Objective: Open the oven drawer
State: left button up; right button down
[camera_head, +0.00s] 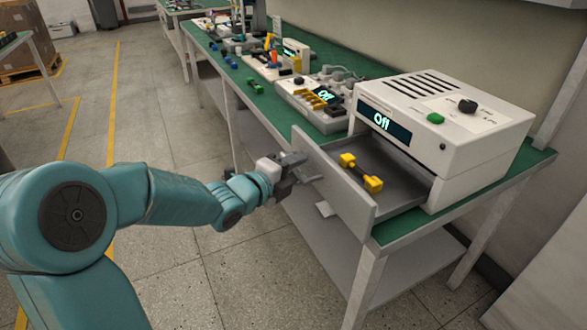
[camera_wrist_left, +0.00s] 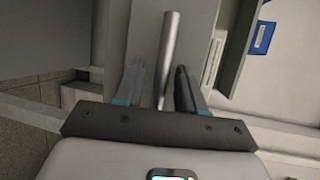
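The white oven (camera_head: 455,150) stands on the green-topped table, with a lit "Off" display on its front. Its grey drawer (camera_head: 345,195) is pulled out, and a yellow dumbbell-shaped part (camera_head: 360,172) lies inside. My left gripper (camera_head: 303,168) is at the outer face of the drawer front, near its far end. In the left wrist view, the drawer's metal handle bar (camera_wrist_left: 170,60) runs between the two fingers of my left gripper (camera_wrist_left: 160,85). The fingers stand apart, with a visible gap on the left of the bar. My right gripper is not in view.
The green table (camera_head: 400,228) extends to the back, with another device (camera_head: 310,100) showing "Off" and several small parts. The floor (camera_head: 180,270) in front of the table is clear. A wall runs behind the table.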

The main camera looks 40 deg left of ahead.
pick_arm(q)
jog(key=shift+s, duration=0.25)
jog(key=s+r+p, duration=0.1)
jog(key=s+r, duration=0.2)
jog(key=s, duration=1.2)
jog(key=shift+s, duration=0.3)
jog(key=shift+d, duration=0.1)
